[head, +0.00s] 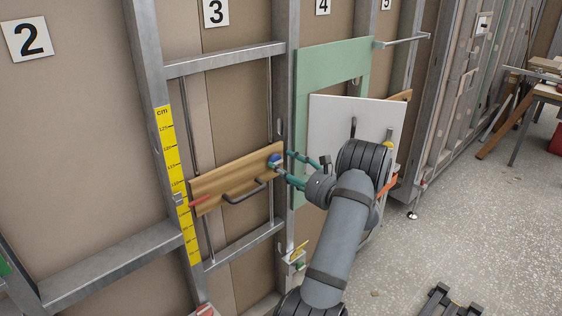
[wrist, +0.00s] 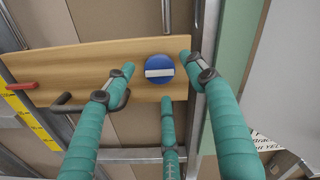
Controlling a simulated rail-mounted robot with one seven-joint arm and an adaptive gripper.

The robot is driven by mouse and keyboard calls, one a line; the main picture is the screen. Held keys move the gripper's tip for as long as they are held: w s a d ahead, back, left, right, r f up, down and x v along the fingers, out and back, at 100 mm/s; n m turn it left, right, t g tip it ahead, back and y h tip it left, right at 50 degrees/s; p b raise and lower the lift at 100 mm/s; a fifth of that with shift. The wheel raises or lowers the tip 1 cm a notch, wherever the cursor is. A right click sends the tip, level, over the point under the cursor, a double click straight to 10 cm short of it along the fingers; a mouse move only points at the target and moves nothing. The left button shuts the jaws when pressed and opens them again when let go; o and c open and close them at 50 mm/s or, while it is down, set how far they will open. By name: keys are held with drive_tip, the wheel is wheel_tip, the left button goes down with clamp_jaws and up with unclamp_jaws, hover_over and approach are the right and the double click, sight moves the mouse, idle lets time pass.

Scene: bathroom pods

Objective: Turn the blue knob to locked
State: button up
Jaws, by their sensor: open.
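The blue knob (head: 274,158) sits near the right end of a wooden board fixed across the frame under panel 3. In the wrist view the knob (wrist: 159,63) is a round blue disc with a white bar lying nearly level across it. My gripper (head: 283,162) has teal fingers and is open close in front of the knob. In the wrist view the fingers of my gripper (wrist: 157,77) are spread to the left, right and below the knob. I see no finger closed on it, and cannot tell the exact gap in depth.
The wooden board (head: 211,183) also carries a dark bar handle (head: 244,193) and a red lever (head: 197,202). A metal post (head: 282,120) stands just right of the knob. A green frame (head: 302,105) and white panel (head: 325,120) stand further right. Speckled floor lies open at right.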

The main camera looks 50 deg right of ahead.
drive_tip(key=shift+w+d, duration=0.2)
drive_tip(key=shift+w, duration=0.8)
drive_tip(key=shift+c, duration=1.2)
drive_tip(key=c, duration=0.9)
